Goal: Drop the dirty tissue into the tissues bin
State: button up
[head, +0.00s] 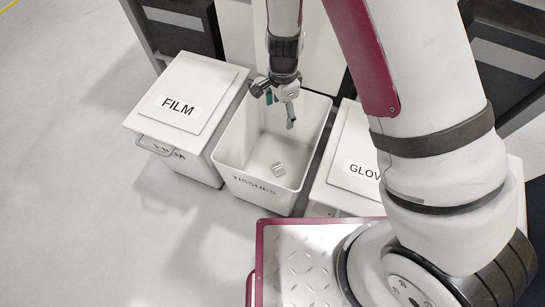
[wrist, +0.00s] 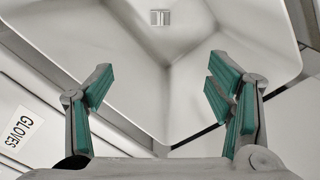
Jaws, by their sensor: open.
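The tissues bin (head: 233,172) is a white, open-topped box marked TISSUES, standing between two lidded bins. A small pale grey, creased piece that looks like the dirty tissue (head: 279,169) lies inside it, low down near the front wall. The piece also shows in the wrist view (wrist: 160,17), at the top, beyond my fingers. My gripper (head: 281,107) hangs over the bin's opening, pointing down. Its green-padded fingers (wrist: 160,85) are spread wide with nothing between them, apart from the piece.
A lidded bin marked FILM (head: 190,91) stands to the left, with a handle on its front. A lidded bin marked GLOVES (head: 352,150) stands to the right, partly behind my arm. Dark cabinets stand behind. Floor at the left is clear.

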notch_tip(320, 180, up, 12)
dwell(0.6)
